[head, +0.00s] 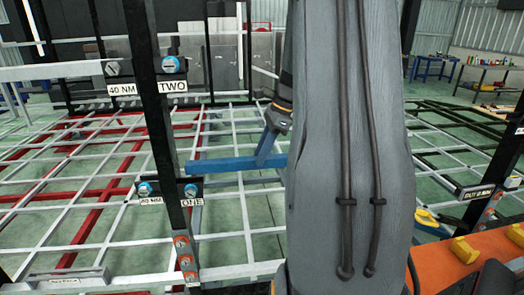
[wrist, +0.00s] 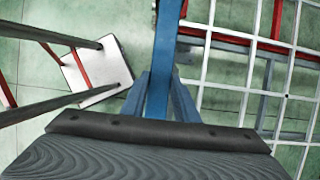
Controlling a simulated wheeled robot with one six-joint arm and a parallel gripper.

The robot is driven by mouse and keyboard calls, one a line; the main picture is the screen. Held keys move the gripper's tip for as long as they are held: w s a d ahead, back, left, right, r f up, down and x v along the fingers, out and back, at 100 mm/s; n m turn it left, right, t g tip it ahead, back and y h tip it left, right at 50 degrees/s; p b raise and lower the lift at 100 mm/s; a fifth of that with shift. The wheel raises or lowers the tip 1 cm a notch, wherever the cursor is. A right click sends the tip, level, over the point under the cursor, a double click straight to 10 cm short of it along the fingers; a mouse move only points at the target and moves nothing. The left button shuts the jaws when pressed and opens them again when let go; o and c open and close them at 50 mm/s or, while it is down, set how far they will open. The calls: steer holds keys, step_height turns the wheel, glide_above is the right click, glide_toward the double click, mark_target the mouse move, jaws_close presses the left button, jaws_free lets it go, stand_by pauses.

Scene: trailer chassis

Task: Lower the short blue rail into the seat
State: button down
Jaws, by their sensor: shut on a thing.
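The short blue rail (head: 225,164) lies nearly level in the head view, with a slanted blue piece rising from it to my gripper (head: 272,134). My gripper is shut on the rail, and my grey arm hides its right part. The rail's left end shows beside a black post (head: 165,110), just above the plate labelled ONE (head: 170,190). I cannot tell whether they touch. In the wrist view the rail (wrist: 166,45) runs up the middle between two slanted blue pieces. I cannot make out the seat itself.
A plate labelled TWO (head: 147,80) with a blue knob is higher on the post. White grid bars (head: 235,228) and red bars (head: 100,210) spread over the green floor. An orange surface (head: 455,262) with yellow parts is at lower right.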

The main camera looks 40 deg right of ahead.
mark_target(262, 168)
steer(key=shift+f+b, duration=0.6)
steer(key=shift+f, duration=1.95)
steer(key=shift+f, duration=0.35)
steer(key=c, duration=1.3)
jaws_free()
steer(key=b+v, duration=0.2)
steer(key=v, duration=0.4)
steer(key=shift+d+r, duration=0.1)
steer(key=shift+d, duration=0.05)
steer(key=shift+b+v, duration=0.4)
steer(key=shift+v, duration=0.4)
steer(key=shift+s, duration=0.1)
